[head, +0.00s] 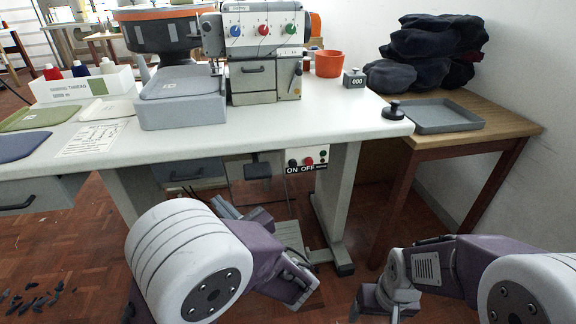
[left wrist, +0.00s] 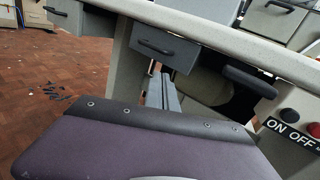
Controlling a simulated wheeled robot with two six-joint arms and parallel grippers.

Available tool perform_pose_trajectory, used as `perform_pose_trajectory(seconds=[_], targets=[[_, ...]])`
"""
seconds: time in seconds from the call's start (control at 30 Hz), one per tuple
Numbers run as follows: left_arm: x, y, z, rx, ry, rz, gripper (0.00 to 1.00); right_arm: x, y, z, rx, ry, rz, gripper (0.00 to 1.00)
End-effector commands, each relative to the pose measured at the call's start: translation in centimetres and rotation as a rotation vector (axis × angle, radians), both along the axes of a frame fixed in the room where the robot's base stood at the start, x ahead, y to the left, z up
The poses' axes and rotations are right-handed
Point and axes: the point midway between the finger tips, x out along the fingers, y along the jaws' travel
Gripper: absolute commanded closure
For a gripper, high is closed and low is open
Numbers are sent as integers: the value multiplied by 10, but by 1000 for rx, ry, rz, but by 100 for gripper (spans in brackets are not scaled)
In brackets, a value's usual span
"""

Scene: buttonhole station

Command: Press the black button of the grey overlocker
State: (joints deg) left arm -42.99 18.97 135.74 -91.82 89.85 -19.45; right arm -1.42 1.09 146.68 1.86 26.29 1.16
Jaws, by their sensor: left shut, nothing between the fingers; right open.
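The grey overlocker (head: 262,52) stands on the white table and has blue, red and green knobs. A switch box hangs under the table's front edge, labelled ON and OFF. Its black button (head: 292,163) is at the left, beside a red button (head: 309,161). The black button also shows at the right of the left wrist view (left wrist: 289,115). My left gripper (head: 222,206) is shut and empty, below the table edge and left of the box, apart from the button. Its fingers also show in the left wrist view (left wrist: 160,82). My right gripper (head: 368,302) is low at the right, open and empty.
The white table (head: 300,123) has its front edge just above the switch box. A table leg (head: 338,195) stands right of the box. A wooden side table (head: 490,110) holds a grey tray (head: 432,116) and dark caps (head: 425,50). A black pedal-like part (head: 258,170) hangs left of the box.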

Motion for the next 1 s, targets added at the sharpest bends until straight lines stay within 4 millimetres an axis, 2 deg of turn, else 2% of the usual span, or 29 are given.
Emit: perform_pose_trajectory(seconds=[0.03, 0.1, 0.2, 0.3, 0.43, 0.77, 0.87, 1.0], targets=[[6, -41, 12, 41, -15, -124, 100, 0, 0, 9, 0, 0, 0, 22], [7, -91, 16, 77, -24, -273, 100, 0, 0, 15, 0, 0, 0, 22], [-6, -147, 13, 101, -12, -424, 100, 0, 0, 22, 0, 0, 0, 22], [-21, -179, 10, 118, -2, -513, 100, 0, 0, 25, 0, 0, 0, 22], [-30, -194, 9, 120, -1, -560, 100, 0, 0, 26, 0, 0, 0, 22], [-29, -194, 8, 118, -1, -560, 100, 0, 0, 24, 0, 0, 0, 22], [-21, -191, 7, 116, 0, -556, 100, 0, 0, 19, 0, 0, 0, 22], [5, -184, 6, 114, -2, -553, 100, 0, 0, 6, 0, 0, 0, 22]])
